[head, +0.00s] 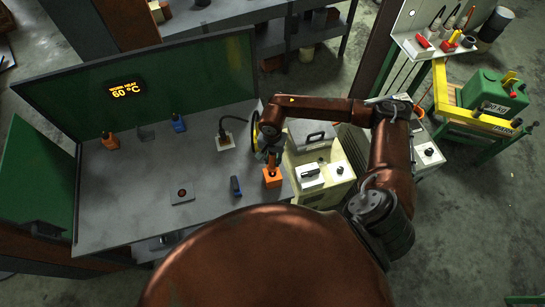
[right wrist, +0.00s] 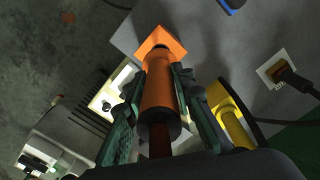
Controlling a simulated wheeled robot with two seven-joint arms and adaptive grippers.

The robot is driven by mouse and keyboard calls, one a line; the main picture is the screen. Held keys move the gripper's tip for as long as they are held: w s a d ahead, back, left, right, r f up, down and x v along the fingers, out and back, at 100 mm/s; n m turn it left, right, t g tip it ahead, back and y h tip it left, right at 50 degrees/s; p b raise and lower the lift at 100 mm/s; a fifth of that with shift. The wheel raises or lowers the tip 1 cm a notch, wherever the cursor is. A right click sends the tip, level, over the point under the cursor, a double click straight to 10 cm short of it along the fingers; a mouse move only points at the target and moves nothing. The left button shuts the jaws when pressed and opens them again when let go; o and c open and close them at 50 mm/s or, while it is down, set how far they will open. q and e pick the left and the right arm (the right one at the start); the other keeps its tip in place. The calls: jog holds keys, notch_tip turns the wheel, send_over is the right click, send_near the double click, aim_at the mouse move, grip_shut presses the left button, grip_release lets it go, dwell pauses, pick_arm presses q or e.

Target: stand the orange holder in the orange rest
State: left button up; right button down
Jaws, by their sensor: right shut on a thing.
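The orange holder (right wrist: 161,95) is a cylinder between the fingers of my right gripper (right wrist: 160,90) in the right wrist view. The gripper is shut on it. The holder's far end points at the orange rest (right wrist: 172,43), a square block, and lines up with its middle. I cannot tell whether the tip is inside the rest or just above it. In the head view the orange rest (head: 272,179) stands near the table's right front edge, with my right gripper (head: 272,156) directly over it. The gripper hides most of the holder there. My left gripper is not in view.
On the grey table (head: 135,185) stand another orange piece (head: 110,141), a blue piece (head: 178,123), a dark blue piece (head: 236,186), a grey plate (head: 182,193) and a socket with a black cable (head: 225,142). A cabinet with boxes (head: 312,177) adjoins at right. The table's middle is clear.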

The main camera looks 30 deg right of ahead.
notch_tip(320, 180, down, 4)
jog(key=shift+f+b, duration=0.1)
jog(key=shift+b, duration=0.65)
jog(key=shift+f+b, duration=0.95)
jog(key=c, duration=1.6)
grip_release()
jog(key=shift+r, duration=0.2)
notch_tip(320, 180, up, 12)
jog(key=shift+f, duration=0.15)
